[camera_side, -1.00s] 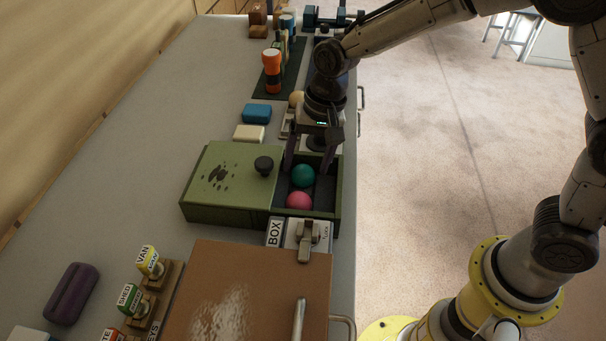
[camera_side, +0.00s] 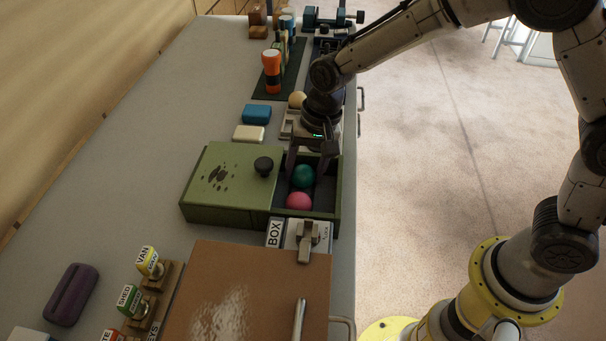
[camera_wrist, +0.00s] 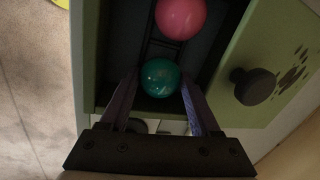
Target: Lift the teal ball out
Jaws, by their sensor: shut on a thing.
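The teal ball (camera_side: 303,175) sits in the open end of a green box (camera_side: 338,200) with dark inner walls, and also shows in the wrist view (camera_wrist: 161,77). A pink ball (camera_side: 299,201) lies beside it in the same box; it also shows in the wrist view (camera_wrist: 181,17). My gripper (camera_wrist: 160,84) reaches down into the box with one finger on each side of the teal ball, shut on it. The ball is still low, within the walls. The box's green sliding lid (camera_side: 225,175) with a black knob (camera_side: 263,166) covers the left part.
An orange-topped torch (camera_side: 272,68) stands farther back. The bench to the left is mostly clear.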

